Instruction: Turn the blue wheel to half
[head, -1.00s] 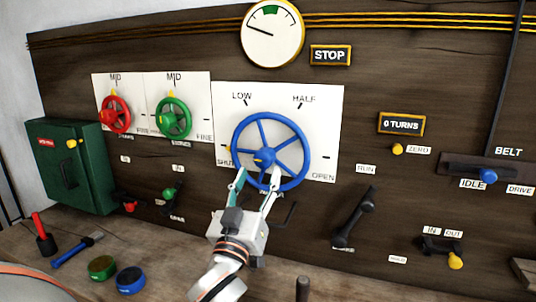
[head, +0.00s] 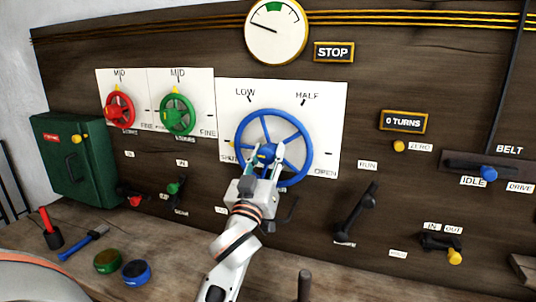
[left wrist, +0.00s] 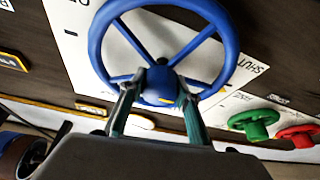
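The blue wheel (head: 269,151) is mounted on a white plate (head: 330,105) marked SHUT, LOW, HALF and OPEN. A yellow mark shows on the left of its hub, on the SHUT side. My left gripper (head: 267,154) is at the wheel from below, its two fingers apart on either side of the hub. In the left wrist view the hub of the blue wheel (left wrist: 158,85) sits between the fingertips of the left gripper (left wrist: 156,92). Whether the fingers touch it I cannot tell. My right gripper is not in view.
A red wheel (head: 119,110) and a green wheel (head: 177,115) are to the left. A black lever (head: 357,210) is at the lower right. A gauge (head: 276,31) and a STOP sign (head: 333,52) are above. A green box (head: 72,160) hangs at far left.

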